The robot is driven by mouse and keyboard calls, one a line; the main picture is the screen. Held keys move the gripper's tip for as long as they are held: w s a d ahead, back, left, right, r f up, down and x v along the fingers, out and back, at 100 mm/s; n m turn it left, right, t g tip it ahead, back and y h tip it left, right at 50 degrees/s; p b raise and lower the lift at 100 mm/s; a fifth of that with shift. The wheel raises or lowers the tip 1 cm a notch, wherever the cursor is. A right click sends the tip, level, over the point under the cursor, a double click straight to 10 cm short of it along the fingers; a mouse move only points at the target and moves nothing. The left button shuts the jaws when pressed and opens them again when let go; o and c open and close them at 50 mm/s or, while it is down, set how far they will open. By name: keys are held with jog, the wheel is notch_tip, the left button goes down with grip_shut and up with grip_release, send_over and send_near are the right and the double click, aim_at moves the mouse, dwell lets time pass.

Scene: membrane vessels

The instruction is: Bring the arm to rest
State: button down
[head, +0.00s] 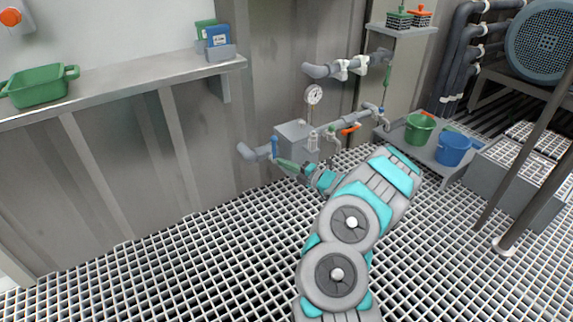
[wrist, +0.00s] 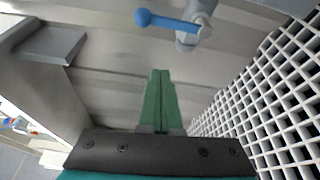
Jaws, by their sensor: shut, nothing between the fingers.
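My arm reaches forward over the grating in the head view, with grey and teal links. My gripper (head: 288,164) is at its far end, near the blue-handled valve and the grey box. In the wrist view my gripper (wrist: 159,100) shows its green fingers pressed together with nothing between them. The blue valve handle (wrist: 166,22) lies ahead of the fingertips, apart from them in the picture. In the head view the blue handle (head: 275,146) stands upright just left of the fingers.
A grey box (head: 294,135) with a gauge (head: 314,94) and an orange-handled valve (head: 350,129) stand close by. A shelf (head: 130,85) holds a green tray (head: 40,86). Green (head: 419,130) and blue (head: 453,149) buckets stand right. The grating (head: 150,270) at left is clear.

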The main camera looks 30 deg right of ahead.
jog(key=shift+s+d, duration=0.15)
jog(key=shift+s, duration=0.3)
jog(key=s+a+r+n+g+y+p, duration=0.1)
jog(key=a+r+n+g+y, duration=0.25)
jog(key=a+r+n, duration=0.65)
jog(key=s+a+r+n+g+y+p, duration=0.1)
jog(key=a+r+n+g+y, duration=0.4)
jog(key=a, duration=0.8)
jog(key=s+a+r+n+g+p, duration=0.1)
jog(key=s+a+r+n+g, duration=0.1)
jog(key=s+a+r+n, duration=0.35)
jog(key=s+a+r+n+g+p, duration=0.1)
jog(key=s+a+r+n+g, duration=0.2)
jog(key=s+a, duration=0.45)
jog(key=s+a+n+g+h+p, duration=0.1)
jog(key=s+a+n+g+h, duration=0.2)
jog(key=s+n, duration=0.5)
jog(key=s+a+n+g+h+p, duration=0.1)
jog(key=s+a+n+g+h, duration=0.15)
jog(key=s+n, duration=0.6)
jog(key=s+d+n+h+p, duration=0.2)
jog(key=s+d+n+h, duration=0.6)
jog(key=s+d, duration=0.4)
jog(key=s+h, duration=0.1)
jog(key=s, duration=0.4)
jog(key=shift+d+r+n+t, duration=0.2)
jog(key=shift+r+n+t, duration=0.1)
jog(key=shift+r+t, duration=0.1)
